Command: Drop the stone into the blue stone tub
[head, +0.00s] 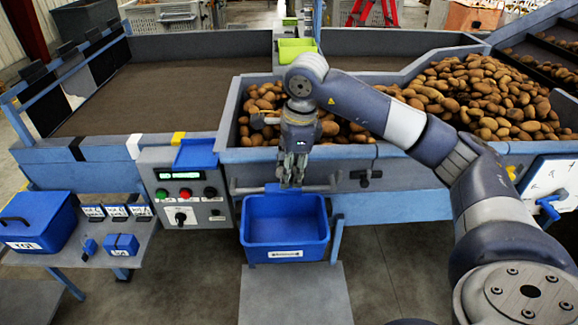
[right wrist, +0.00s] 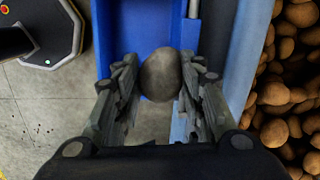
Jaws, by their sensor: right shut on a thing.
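The stone (right wrist: 162,75) is a grey-brown, rounded lump between the fingers of my right gripper (right wrist: 160,85) in the right wrist view. In the head view my right gripper (head: 290,172) points down over the back part of the blue stone tub (head: 286,252). The stone cannot be made out there among the fingers. The tub hangs at the front of the grader, and its visible inside looks empty. Its blue surface also shows beyond the stone in the right wrist view (right wrist: 130,30). My left gripper is not in view.
Potatoes (head: 480,95) fill the grader's bed behind and right of my right gripper. A control box (head: 185,190) stands left of the tub. A blue lidded box (head: 38,225) and small bins (head: 115,212) sit on a side shelf. Floor is open below.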

